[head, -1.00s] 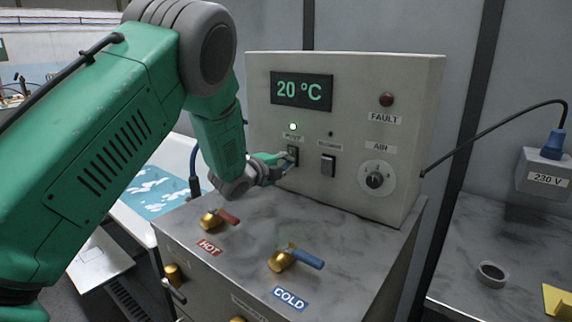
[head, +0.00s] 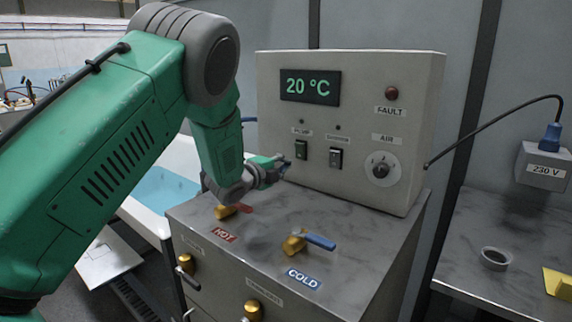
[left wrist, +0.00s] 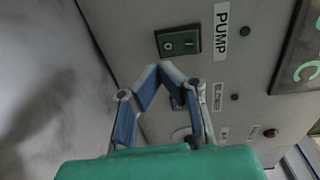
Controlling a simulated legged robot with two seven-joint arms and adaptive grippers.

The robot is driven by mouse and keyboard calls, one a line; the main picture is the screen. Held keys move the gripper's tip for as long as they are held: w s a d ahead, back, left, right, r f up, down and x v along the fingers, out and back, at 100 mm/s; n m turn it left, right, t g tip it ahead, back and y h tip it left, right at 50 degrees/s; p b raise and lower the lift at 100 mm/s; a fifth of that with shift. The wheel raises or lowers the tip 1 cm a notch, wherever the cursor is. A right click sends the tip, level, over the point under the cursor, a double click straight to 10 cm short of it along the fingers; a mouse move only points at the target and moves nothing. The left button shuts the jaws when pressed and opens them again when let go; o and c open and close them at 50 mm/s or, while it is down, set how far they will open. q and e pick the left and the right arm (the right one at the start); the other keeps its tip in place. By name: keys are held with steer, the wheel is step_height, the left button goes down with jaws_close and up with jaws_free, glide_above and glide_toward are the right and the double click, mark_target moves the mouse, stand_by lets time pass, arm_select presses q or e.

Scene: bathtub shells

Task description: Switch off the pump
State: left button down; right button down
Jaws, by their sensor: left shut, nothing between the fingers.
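The pump switch (head: 301,150) is a green rocker on the front of the grey control box, under a small pump lamp (head: 301,121) that is dark. In the left wrist view the pump switch (left wrist: 180,41) shows its O and I marks beside the PUMP label (left wrist: 221,32), and the lamp (left wrist: 244,30) is dark there too. My left gripper (head: 284,167) is shut and empty, just below and left of the switch and apart from it. Its closed fingertips (left wrist: 160,68) show near the switch in the left wrist view. My right gripper is not in view.
The control box (head: 420,120) also bears a blower switch (head: 336,158), an air knob (head: 381,169), a dark fault lamp (head: 392,94) and a 20 °C display (head: 310,87). HOT (head: 228,211) and COLD (head: 310,242) valves stand on the counter below. The tub water (head: 165,190) looks calm.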

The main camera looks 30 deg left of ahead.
arm_select(q)
steer(key=s, duration=0.1)
steer(key=s+a+f, duration=0.1)
steer(key=shift+s+a+f, duration=0.15)
steer(key=shift+s+f, duration=0.1)
steer(key=shift+s, duration=0.1)
steer(key=s, duration=0.4)
steer(key=shift+s+a, duration=0.15)
steer(key=shift+s, duration=0.1)
steer(key=shift+s+d+f, duration=0.1)
steer(key=shift+s+d, duration=0.15)
steer(key=shift+s, duration=0.3)
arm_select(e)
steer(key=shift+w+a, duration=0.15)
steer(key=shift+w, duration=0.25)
arm_select(q)
steer(key=shift+a+f, duration=0.1)
steer(key=shift+a, duration=0.25)
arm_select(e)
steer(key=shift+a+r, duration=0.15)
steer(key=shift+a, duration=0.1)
